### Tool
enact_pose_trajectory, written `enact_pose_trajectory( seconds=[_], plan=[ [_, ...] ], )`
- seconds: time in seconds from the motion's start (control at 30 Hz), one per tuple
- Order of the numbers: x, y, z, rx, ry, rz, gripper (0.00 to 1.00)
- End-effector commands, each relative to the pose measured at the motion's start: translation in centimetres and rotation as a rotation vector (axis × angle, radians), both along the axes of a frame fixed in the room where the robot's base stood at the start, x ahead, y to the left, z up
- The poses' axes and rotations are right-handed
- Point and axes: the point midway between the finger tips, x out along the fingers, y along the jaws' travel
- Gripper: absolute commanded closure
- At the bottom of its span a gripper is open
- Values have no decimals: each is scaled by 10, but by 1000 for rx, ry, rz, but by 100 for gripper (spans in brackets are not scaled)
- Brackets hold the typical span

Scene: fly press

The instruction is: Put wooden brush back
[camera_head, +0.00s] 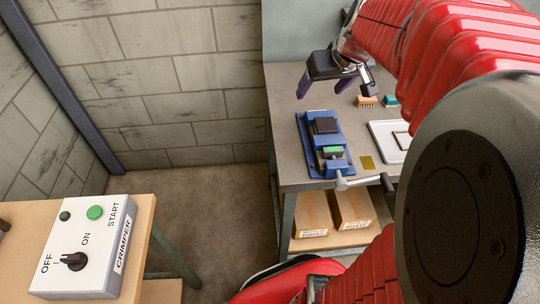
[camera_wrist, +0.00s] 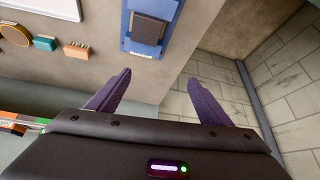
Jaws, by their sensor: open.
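The wooden brush (camera_head: 367,101) lies on the grey workbench (camera_head: 290,95), tan with short bristles along one edge. It also shows in the wrist view (camera_wrist: 77,50) at the upper left, beside a teal object (camera_wrist: 44,43). My gripper (camera_head: 325,85) is above the bench, left of the brush in the head view. Its two purple fingers are spread wide with nothing between them, also in the wrist view (camera_wrist: 159,78). The gripper is apart from the brush. The brush's original place cannot be told from these frames.
A blue press fixture (camera_head: 333,172) with a green piece stands in front of my gripper. Cardboard boxes (camera_head: 313,212) sit below the bench. A control box (camera_head: 90,255) is at lower left.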

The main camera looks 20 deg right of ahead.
Motion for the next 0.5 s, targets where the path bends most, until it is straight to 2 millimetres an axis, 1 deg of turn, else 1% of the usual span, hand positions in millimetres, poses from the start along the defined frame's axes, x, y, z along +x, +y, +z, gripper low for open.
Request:
enact_pose_trajectory(
  seconds=[0.03,0.2,0.27,0.4,0.5],
  plan=[
    [-6,21,3,-3,1,20,27],
    [-34,77,7,-2,13,58,27],
    [-45,95,7,-3,16,70,27],
    [-73,132,5,-6,22,98,27],
    [-94,154,1,-9,25,116,27]
  ],
)
